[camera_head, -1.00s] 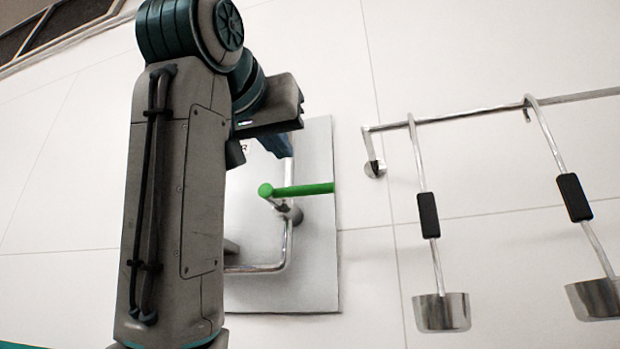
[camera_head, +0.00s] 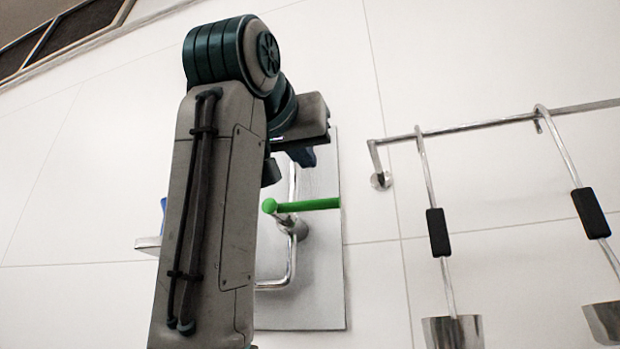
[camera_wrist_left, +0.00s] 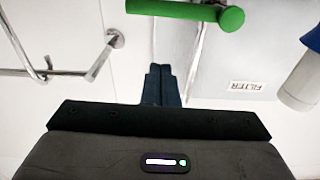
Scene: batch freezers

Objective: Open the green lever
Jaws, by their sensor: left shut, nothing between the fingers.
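The green lever (camera_head: 308,204) is a straight rod with a round knob at its left end. It lies about level across a chrome pipe fitting on a light wall panel (camera_head: 318,290). My left gripper (camera_head: 303,156) is just above the rod in the head view, apart from it, and partly hidden by my wrist. In the left wrist view the left gripper (camera_wrist_left: 160,84) is shut and empty. The green lever (camera_wrist_left: 185,10) crosses the top edge there, beyond the fingertips. My right gripper is not in view.
Ladles with black grips (camera_head: 438,232) hang from a chrome rail (camera_head: 480,123) to the right. The bent chrome pipe (camera_head: 290,262) runs below the lever. In the left wrist view a blue-capped pale cylinder (camera_wrist_left: 300,82) stands right of a FILTER label (camera_wrist_left: 247,87).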

